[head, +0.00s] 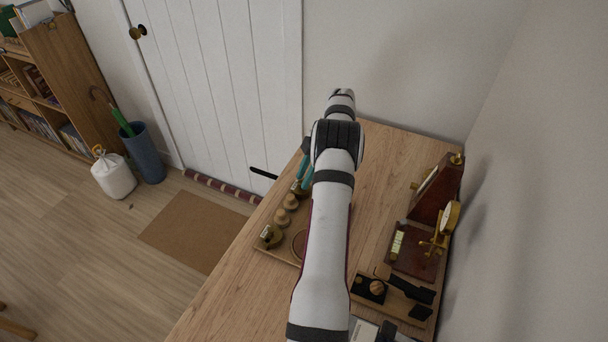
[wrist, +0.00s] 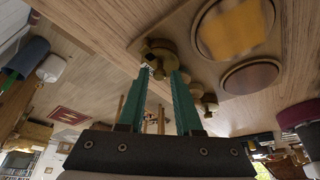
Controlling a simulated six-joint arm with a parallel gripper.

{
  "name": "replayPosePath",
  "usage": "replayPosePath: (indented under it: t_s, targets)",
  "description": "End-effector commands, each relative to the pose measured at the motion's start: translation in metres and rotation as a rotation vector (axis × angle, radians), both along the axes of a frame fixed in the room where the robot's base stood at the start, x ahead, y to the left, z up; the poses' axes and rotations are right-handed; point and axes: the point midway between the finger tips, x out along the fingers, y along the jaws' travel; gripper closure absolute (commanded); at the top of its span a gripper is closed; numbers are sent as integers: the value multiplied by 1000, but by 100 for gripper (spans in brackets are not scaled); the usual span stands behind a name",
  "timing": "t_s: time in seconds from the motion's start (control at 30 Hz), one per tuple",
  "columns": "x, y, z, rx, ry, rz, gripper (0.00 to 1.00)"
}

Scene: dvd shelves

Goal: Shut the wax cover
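My gripper (head: 299,184) has teal fingers and is low over the far end of a wooden tray (head: 270,252). In the wrist view the fingers (wrist: 160,72) stand apart, with a brass fitting (wrist: 158,52) at their tips; contact with it is unclear. The tray also shows in the wrist view (wrist: 190,28), with a round orange-yellow disc (wrist: 235,30) and a round brown disc (wrist: 252,78). Either could belong to the wax; I cannot identify the wax cover for sure. My arm hides part of the tray in the head view.
Brass knobs (head: 282,216) line the tray, and another brass fitting (head: 271,236) is at its near end. A metronome (head: 437,188), a brass dial stand (head: 447,222) and a black-fitted wooden stand (head: 395,300) are on the right. The desk's left front (head: 225,300) is clear.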

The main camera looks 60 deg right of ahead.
Motion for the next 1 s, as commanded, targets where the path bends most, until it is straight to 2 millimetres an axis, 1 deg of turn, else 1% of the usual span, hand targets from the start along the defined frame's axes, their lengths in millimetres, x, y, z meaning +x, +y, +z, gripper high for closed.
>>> replayPosePath:
  t_s: [0.03, 0.07, 0.1, 0.33, 0.43, 0.47, 0.57, 0.7, 0.77, 0.9, 1.0]
  targets:
    - [0, 0, 0, 1, -1, 0, 55]
    - [0, 0, 0, 1, -1, 0, 50]
    - [1, 0, 0, 1, -1, 0, 49]
    - [1, 1, 1, 2, -2, -1, 49]
    - [-1, -2, 8, 1, -2, 0, 49]
    - [-2, -4, 12, -1, -2, -1, 49]
    - [-9, -10, 34, -1, -2, -3, 49]
    - [-20, -22, 73, -2, -2, -2, 49]
    - [-24, -26, 87, -2, -2, -3, 49]
    - [-29, -31, 104, 0, -1, 0, 49]
    - [-31, -32, 110, 1, -2, -1, 49]
